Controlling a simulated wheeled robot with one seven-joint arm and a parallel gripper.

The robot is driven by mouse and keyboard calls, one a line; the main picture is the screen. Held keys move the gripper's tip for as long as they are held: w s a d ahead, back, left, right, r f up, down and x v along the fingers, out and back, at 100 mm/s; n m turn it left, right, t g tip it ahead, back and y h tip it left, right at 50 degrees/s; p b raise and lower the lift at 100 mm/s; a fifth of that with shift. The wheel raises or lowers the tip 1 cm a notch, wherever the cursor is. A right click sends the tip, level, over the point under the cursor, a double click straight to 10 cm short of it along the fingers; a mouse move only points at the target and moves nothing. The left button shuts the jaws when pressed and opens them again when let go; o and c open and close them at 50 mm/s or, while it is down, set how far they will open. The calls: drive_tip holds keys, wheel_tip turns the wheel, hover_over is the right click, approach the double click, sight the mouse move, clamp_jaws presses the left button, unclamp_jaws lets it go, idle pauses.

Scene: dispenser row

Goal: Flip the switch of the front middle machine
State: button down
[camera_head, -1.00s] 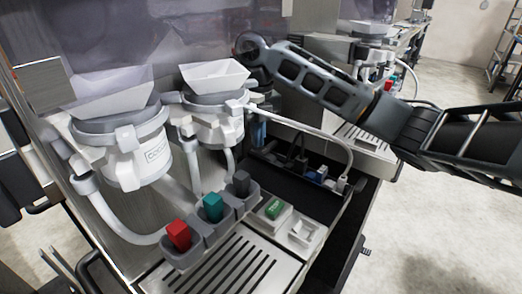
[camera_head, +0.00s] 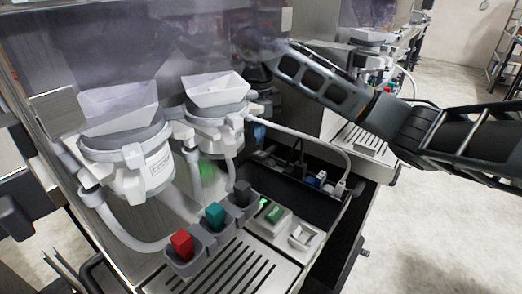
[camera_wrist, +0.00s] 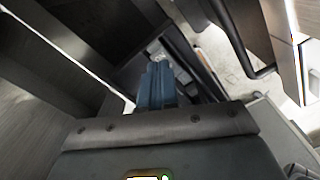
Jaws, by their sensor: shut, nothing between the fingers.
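The front machine has a green rocker switch (camera_head: 274,214) in a pale housing at the right of its front panel. A small green light (camera_head: 263,203) glows just behind the rocker. My gripper's blue fingers (camera_head: 259,133) show small behind the right dispenser, above the dark open bay and apart from the green switch. In the wrist view the blue fingers (camera_wrist: 164,84) are together and hold nothing. The green switch cannot be made out in the wrist view.
Red (camera_head: 181,244), teal (camera_head: 214,215) and dark (camera_head: 242,193) levers stand in a row beside a slotted drip tray (camera_head: 232,270). Two white-hopper dispensers (camera_head: 215,90) stand at left. A white hose (camera_head: 310,140) arcs over the dark bay. A white switch (camera_head: 302,236) sits beside the green one.

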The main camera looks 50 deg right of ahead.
sight(258, 152)
wheel_tip(258, 152, up, 4)
drive_tip(key=p, duration=0.2)
drive_tip(key=shift+r+p, duration=0.1)
drive_tip(key=shift+p, duration=0.3)
idle(0.4)
